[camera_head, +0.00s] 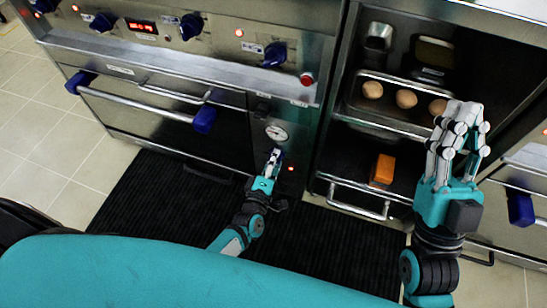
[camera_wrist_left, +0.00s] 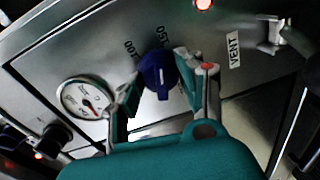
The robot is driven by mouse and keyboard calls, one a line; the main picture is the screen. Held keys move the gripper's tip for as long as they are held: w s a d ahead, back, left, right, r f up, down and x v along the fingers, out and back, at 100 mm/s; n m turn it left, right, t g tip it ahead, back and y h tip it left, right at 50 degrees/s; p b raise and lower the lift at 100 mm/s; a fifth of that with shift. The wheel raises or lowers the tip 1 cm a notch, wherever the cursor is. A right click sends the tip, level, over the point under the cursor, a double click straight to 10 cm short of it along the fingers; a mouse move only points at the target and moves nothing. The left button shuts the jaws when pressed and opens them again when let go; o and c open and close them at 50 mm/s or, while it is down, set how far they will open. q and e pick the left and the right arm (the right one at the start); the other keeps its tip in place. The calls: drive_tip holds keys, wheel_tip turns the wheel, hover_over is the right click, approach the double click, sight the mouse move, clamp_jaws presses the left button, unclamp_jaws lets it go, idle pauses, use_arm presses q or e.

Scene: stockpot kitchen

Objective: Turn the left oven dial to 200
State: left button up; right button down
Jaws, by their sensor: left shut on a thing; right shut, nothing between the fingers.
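A blue dial (camera_wrist_left: 157,72) with a white pointer line sits on the steel front, with the printed marks 100 and 150 around it in the left wrist view. Its pointer is toward the bottom of that picture; other marks are hidden or too small to read. My left gripper (camera_head: 275,157) is shut on this dial, one finger on each side (camera_wrist_left: 160,85). In the head view the gripper mostly covers the dial, just below a round white gauge (camera_head: 277,132). My right gripper (camera_head: 460,125) is shut and empty, in front of the open compartment at the right.
Several blue knobs (camera_head: 192,26) and a red display (camera_head: 143,26) are on the upper panel. The gauge (camera_wrist_left: 85,98) is beside the dial, with a VENT label (camera_wrist_left: 233,50) opposite. A tray (camera_head: 352,108) with eggs and an orange block (camera_head: 383,170) are in the compartment. A dark mat (camera_head: 150,205) covers the floor.

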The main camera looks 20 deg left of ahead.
use_arm(q)
drive_tip(key=m+p, duration=0.1)
drive_tip(key=m, duration=0.4)
drive_tip(key=shift+d+y, duration=0.1)
drive_tip(key=shift+y, duration=0.3)
drive_tip(key=shift+m+p, duration=0.35)
drive_tip(key=shift+m, duration=0.25)
drive_tip(key=shift+f+m, duration=0.1)
drive_tip(key=shift+m, duration=0.8)
drive_tip(key=shift+m+t, duration=0.3)
drive_tip(key=shift+m, duration=0.9)
drive_tip(key=shift+m+p, duration=0.3)
drive_tip(key=shift+m, duration=1.3)
use_arm(e)
drive_tip(key=w+f+g+h, duration=0.2)
drive_tip(key=w+f+g, duration=0.4)
drive_tip(key=f, duration=0.2)
drive_tip(key=shift+a+f+g+h, duration=0.15)
drive_tip(key=shift+f+g+h, duration=0.1)
drive_tip(key=shift+g+h, duration=0.05)
use_arm(q)
drive_tip(key=shift+f+m, duration=0.1)
drive_tip(key=shift+m, duration=0.2)
drive_tip(key=o, duration=1.2)
drive_tip(key=shift+c, duration=0.2)
drive_tip(key=shift+s, duration=0.1)
